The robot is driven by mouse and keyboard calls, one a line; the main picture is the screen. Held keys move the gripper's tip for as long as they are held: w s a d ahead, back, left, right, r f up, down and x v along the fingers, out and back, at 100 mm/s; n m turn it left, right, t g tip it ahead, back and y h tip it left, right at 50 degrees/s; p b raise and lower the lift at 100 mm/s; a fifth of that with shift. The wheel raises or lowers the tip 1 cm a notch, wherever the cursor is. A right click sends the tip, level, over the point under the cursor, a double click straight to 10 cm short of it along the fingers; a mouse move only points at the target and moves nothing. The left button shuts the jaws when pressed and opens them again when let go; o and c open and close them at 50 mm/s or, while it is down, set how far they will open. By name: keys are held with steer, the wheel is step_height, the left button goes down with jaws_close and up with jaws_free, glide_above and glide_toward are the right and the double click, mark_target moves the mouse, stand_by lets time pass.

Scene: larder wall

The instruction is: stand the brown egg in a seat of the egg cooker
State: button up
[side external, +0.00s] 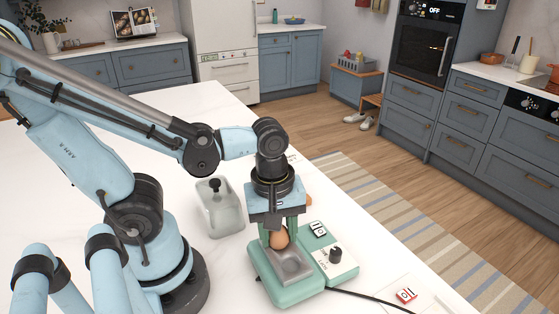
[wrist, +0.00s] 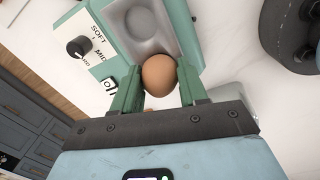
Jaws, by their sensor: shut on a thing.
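My gripper (side external: 279,231) points down over the back end of the green egg cooker (side external: 299,291). Its green fingers are shut on the brown egg (side external: 279,239), one on each side. In the wrist view, the egg (wrist: 159,76) sits between the fingertips (wrist: 157,70), with its rounded end showing. The cooker's grey seat tray (wrist: 148,38) lies just beyond the egg, with shallow hollows. The egg overlaps the tray's near edge in that view. I cannot tell whether the egg touches the tray.
The cooker has a black dial (side external: 335,254) and a switch (side external: 318,229) on its side panel. A translucent bin with a black knob (side external: 215,184) stands left of it. A red-marked tag (side external: 405,295) and a black cord lie at right. An orange-brown thing (side external: 308,200) shows partly behind my gripper.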

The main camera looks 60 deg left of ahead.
steer(key=o, duration=0.9)
steer(key=shift+r, duration=0.15)
step_height(320, 180, up, 12)
steer(key=w+a+f+m+t, duration=0.1)
steer(key=w+m+t, duration=0.1)
steer(key=m, duration=0.3)
steer(key=w+a+f+m+t, duration=0.1)
steer(key=w+f+m+t, duration=0.1)
steer(key=w+m, duration=0.1)
steer(key=w+a+f+m+t, duration=0.1)
steer(key=w+m+t, duration=0.1)
steer(key=m, duration=0.4)
steer(key=shift+w+a+f+m+t, duration=0.3)
steer(key=shift+w+a+f, duration=0.05)
steer(key=shift+a+f, duration=0.05)
